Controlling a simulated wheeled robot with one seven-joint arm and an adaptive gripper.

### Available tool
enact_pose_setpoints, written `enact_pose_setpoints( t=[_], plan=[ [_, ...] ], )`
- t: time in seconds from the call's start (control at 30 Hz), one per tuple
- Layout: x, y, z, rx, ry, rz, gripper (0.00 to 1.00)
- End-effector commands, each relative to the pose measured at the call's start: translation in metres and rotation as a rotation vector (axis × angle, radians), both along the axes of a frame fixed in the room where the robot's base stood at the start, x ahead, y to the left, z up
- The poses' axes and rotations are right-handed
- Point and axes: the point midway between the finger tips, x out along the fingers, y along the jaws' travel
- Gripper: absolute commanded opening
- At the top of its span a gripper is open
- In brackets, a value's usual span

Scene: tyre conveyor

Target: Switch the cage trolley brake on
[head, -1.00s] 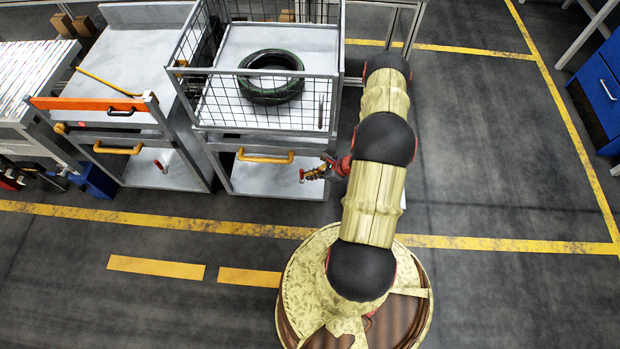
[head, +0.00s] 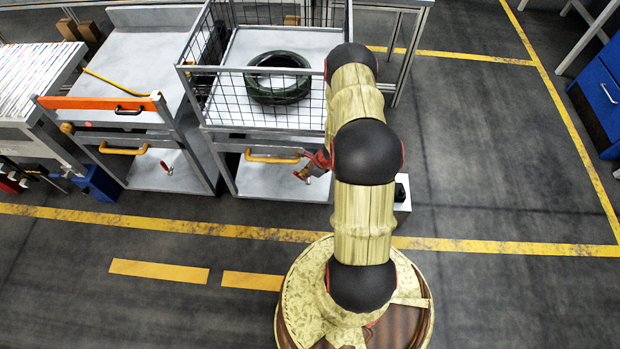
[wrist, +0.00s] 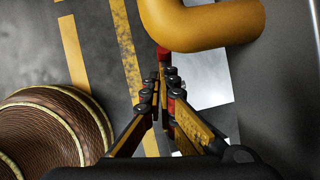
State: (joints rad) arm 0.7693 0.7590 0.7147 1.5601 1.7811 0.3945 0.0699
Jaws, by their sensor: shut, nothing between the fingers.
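The cage trolley (head: 236,177) has wire mesh sides, a dark tyre (head: 278,77) on its upper deck and a yellow handle (head: 272,157); the handle looms large in the wrist view (wrist: 215,25). My gripper (head: 303,176) is at the trolley's front, just below and right of that handle. In the wrist view my gripper's fingers (wrist: 163,75) are together and empty. A small red part (wrist: 163,53), likely the brake lever, shows just past the fingertips. Whether they touch it, and the lever's position, I cannot tell.
A second trolley (head: 150,60) with an orange bar and its own red lever (head: 166,168) stands close on the left. A blue cabinet (head: 602,95) is at far right. The floor between it and my arm is clear, with yellow lines (head: 480,244).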

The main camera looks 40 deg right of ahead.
Motion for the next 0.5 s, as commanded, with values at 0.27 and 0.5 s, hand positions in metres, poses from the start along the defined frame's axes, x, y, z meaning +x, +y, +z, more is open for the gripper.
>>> enact_pose_setpoints(
  t=[0.27,0.5],
  plan=[
    [0.015,0.012,-0.006,-0.001,-0.003,0.002,0.00],
    [0.022,0.018,-0.009,-0.001,-0.003,0.002,0.00]
  ],
)
